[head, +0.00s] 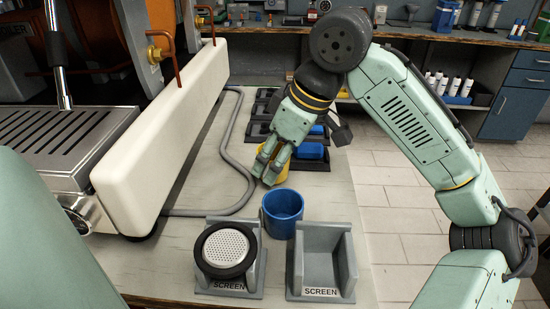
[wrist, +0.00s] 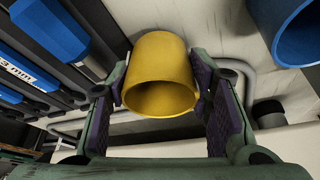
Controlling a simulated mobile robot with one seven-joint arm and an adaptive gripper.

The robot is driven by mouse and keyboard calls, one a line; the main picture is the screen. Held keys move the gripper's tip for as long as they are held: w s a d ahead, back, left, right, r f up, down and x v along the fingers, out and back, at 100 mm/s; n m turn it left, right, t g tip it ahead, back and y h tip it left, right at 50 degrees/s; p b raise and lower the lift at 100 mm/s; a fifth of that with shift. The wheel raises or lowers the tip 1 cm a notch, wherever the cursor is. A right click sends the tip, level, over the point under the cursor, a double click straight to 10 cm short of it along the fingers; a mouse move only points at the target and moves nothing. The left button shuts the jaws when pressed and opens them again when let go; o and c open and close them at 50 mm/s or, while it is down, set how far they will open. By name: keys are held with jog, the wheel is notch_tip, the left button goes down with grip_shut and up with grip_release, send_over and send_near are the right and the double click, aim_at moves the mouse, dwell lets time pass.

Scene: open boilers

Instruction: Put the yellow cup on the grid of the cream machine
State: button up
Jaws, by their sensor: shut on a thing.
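The yellow cup (wrist: 160,75) is between the two fingers of my gripper (wrist: 163,98) in the wrist view, and the fingers are shut on it. In the head view the cup (head: 283,174) is mostly hidden behind my gripper (head: 270,172), low over the workbench or touching it; I cannot tell which. The cream machine (head: 165,135) stands at the left, with a long cream side panel. Its slotted metal grid (head: 55,132) lies at the far left of the head view, well away from my gripper.
A blue cup (head: 282,212) stands just in front of my gripper. Two grey holders marked SCREEN, one with a round screen (head: 226,248) and one empty (head: 322,262), stand at the front. A grey hose (head: 237,160) lies beside the machine. Blue-and-black trays (head: 312,152) are behind.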

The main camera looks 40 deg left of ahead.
jog(key=shift+f, duration=0.35)
jog(key=o, duration=1.1)
jog(key=shift+f, duration=0.1)
jog(key=shift+o, duration=0.2)
